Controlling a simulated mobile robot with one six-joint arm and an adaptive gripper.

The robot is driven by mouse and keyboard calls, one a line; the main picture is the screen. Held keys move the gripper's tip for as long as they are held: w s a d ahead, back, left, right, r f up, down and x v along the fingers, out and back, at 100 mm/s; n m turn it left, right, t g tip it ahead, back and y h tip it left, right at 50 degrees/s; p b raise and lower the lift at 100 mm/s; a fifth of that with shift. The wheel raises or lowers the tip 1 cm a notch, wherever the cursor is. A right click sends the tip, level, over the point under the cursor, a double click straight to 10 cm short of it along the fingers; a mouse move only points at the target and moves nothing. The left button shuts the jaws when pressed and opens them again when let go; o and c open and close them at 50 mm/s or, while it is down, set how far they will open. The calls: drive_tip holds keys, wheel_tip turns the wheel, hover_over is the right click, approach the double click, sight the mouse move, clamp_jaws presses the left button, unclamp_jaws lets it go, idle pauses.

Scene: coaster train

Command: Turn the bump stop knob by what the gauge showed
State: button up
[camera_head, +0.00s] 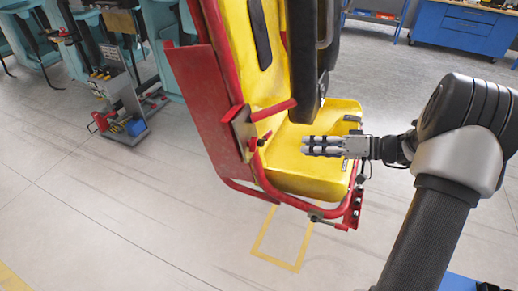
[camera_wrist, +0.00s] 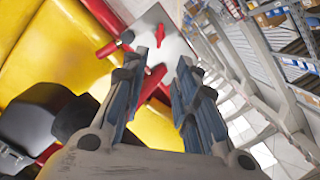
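A yellow seat (camera_head: 310,180) in a red frame (camera_head: 205,105) stands in the middle of the head view. A metal plate (camera_head: 243,130) on its side carries a small red part (camera_head: 262,140). In the wrist view, the plate (camera_wrist: 165,35) and red part (camera_wrist: 152,82) lie beyond my fingertips. Small dark fittings (camera_head: 315,216) sit on the seat's lower front bar. I cannot tell which part is the bump stop knob, and no gauge is readable. My gripper (camera_head: 306,146) is above the seat cushion, to the right of the plate. In the wrist view my gripper (camera_wrist: 160,62) is open and empty.
A black padded restraint (camera_head: 304,60) hangs over the seat, close above my gripper. A tool cart (camera_head: 122,108) stands at the left. A blue workbench (camera_head: 465,27) is at the back right. The floor in front is clear, with a yellow outline (camera_head: 280,240).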

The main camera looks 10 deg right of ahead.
sight(256, 145)
drive_tip(key=shift+n, duration=0.6)
drive_tip(key=x, duration=1.7)
drive_tip(key=shift+a, duration=0.15)
clamp_jaws()
